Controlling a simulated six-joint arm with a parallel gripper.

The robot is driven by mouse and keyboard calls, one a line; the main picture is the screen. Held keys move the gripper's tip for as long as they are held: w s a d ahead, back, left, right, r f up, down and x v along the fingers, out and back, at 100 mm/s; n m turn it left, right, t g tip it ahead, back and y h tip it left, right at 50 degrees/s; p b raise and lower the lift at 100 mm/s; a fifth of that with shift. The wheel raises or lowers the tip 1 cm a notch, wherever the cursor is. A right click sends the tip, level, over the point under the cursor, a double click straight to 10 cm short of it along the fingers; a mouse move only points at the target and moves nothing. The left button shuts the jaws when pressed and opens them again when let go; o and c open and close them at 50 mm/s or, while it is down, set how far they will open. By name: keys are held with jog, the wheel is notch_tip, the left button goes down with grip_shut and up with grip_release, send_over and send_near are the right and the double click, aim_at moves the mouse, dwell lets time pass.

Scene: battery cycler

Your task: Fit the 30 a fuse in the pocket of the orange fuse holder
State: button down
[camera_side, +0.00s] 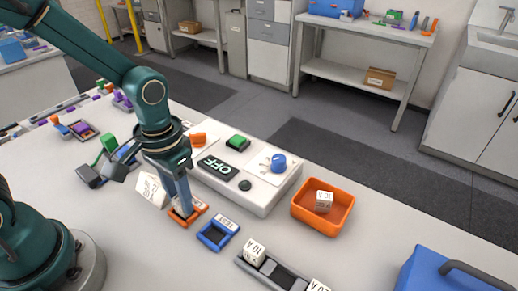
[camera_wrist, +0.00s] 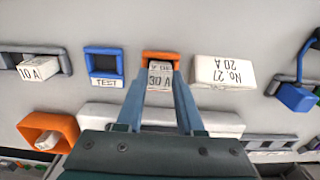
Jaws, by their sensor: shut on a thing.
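The 30 A fuse (camera_wrist: 159,79) is a white block with a printed label, held between the two blue fingers of my gripper (camera_wrist: 160,88). The orange fuse holder (camera_wrist: 160,55) shows just beyond the fuse in the wrist view, its rim framing the fuse's far end. In the side view my gripper (camera_side: 184,207) points down at the orange holder (camera_side: 177,218), with the fuse mostly hidden by the fingers. The fuse is at the pocket, but I cannot tell how deep it sits.
A blue TEST holder (camera_side: 219,235) stands close beside the orange one. A white 20 A block (camera_wrist: 224,72) is on the other side. The cycler (camera_side: 256,190) reads OFF behind. An orange bin (camera_side: 339,220) holds a fuse, and a grey rack (camera_side: 285,279) holds others.

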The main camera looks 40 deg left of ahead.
jog(key=shift+c, duration=2.3)
grip_release()
jog(key=shift+r, duration=2.4)
jog(key=s+a+r+t, duration=0.2)
jog(key=s+r+t, duration=0.3)
jog(key=r, duration=0.3)
jog(key=shift+s+a+t, duration=0.25)
jog(key=shift+s+t, duration=0.05)
jog(key=shift+s, duration=0.3)
